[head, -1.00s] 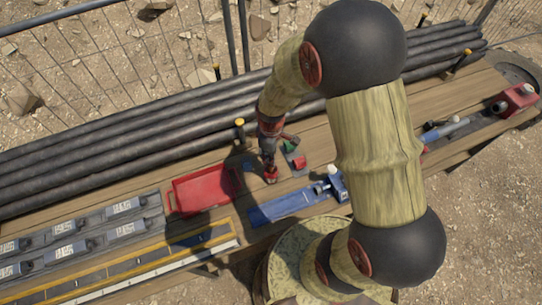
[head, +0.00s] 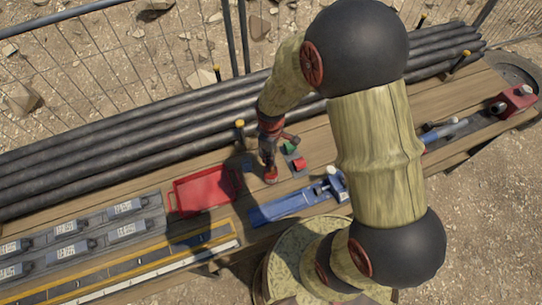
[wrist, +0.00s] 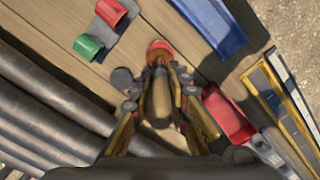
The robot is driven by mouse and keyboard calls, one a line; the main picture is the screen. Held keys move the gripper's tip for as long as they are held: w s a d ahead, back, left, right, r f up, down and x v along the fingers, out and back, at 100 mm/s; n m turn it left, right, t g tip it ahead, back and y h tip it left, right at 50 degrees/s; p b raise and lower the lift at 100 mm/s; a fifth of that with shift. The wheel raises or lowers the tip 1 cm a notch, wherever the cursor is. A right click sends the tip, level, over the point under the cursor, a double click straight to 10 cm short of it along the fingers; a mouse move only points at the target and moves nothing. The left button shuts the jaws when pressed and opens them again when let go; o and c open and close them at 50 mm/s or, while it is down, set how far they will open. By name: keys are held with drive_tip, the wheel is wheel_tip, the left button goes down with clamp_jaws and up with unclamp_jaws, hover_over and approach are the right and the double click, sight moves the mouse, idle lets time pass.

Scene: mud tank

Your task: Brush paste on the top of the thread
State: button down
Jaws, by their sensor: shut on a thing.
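My gripper (wrist: 160,105) is shut on a tan wooden handle, the paste brush (wrist: 160,98), seen in the wrist view. At the brush's far end is a small red round thing (wrist: 159,48); I cannot tell if it is the paste pot or part of the brush. The red thing also shows under my gripper in the head view (head: 271,174), between the red tray and the blue vise. The bristles are hidden. A pale round piece (head: 331,170) sits at the blue vise (head: 290,205); I cannot make out any thread.
A red tray (head: 203,190) lies left of my gripper. Red and green curved pieces (wrist: 111,11) (wrist: 88,46) lie on a grey mat. Long dark pipes (head: 130,150) run along the back. A red vise (head: 517,97) stands far right. Grey boxes (head: 68,227) are at left.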

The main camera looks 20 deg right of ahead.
drive_tip(key=shift+r+p, duration=1.9)
drive_tip(key=shift+r, duration=1.05)
